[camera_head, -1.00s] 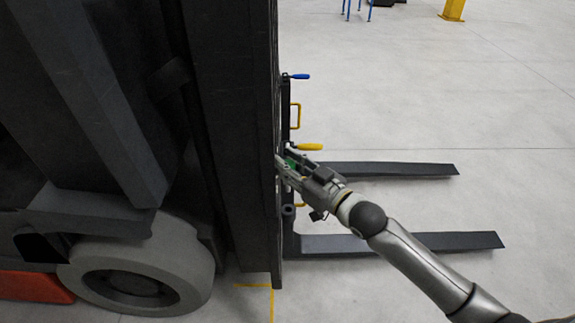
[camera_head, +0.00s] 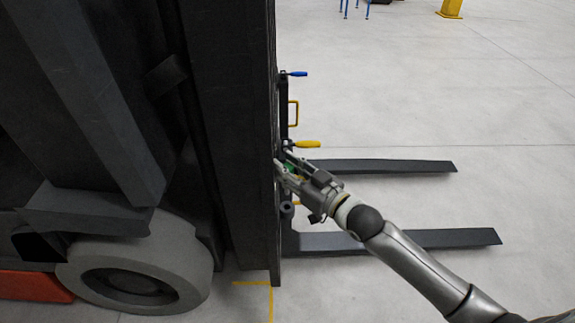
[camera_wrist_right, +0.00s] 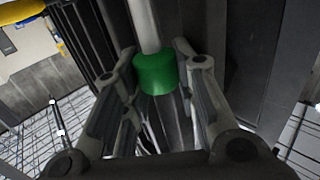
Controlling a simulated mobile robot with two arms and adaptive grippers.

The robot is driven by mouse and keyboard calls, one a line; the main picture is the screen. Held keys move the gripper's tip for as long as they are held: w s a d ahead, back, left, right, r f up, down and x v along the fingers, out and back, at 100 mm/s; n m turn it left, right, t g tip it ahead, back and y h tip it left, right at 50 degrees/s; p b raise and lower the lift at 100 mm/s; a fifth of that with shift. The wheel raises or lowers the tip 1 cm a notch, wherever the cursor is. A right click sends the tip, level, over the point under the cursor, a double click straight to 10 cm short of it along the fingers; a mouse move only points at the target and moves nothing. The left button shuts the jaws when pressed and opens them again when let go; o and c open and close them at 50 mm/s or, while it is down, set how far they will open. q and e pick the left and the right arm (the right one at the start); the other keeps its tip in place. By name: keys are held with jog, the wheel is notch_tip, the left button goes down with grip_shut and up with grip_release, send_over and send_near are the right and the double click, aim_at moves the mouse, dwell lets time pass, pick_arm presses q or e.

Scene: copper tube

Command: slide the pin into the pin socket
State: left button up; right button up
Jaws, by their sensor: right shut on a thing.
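The pin shows in the right wrist view as a pale grey rod with a green collar (camera_wrist_right: 155,74) at its near end. In the head view only a bit of the green collar (camera_head: 291,171) shows, beside the black forklift mast. My right gripper (camera_head: 281,168) is shut on the pin beside the mast. In the right wrist view its two fingers (camera_wrist_right: 154,55) stand on either side of the pin. I cannot make out the pin socket; the pin's far end is out of view. My left gripper is not in view.
The black forklift mast (camera_head: 242,130) stands left of my right gripper. Blue (camera_head: 297,73) and yellow (camera_head: 308,144) handles stick out beside the mast. The floor at right is open.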

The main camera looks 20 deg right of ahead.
aim_at(288, 195)
jog(key=shift+f+b, duration=0.45)
jog(key=shift+f, duration=0.45)
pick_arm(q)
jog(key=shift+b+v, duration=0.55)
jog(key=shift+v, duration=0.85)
pick_arm(e)
jog(key=shift+f, duration=1.05)
pick_arm(q)
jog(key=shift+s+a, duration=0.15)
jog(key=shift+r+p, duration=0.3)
jog(key=shift+p, duration=0.05)
pick_arm(e)
jog(key=shift+p, duration=0.35)
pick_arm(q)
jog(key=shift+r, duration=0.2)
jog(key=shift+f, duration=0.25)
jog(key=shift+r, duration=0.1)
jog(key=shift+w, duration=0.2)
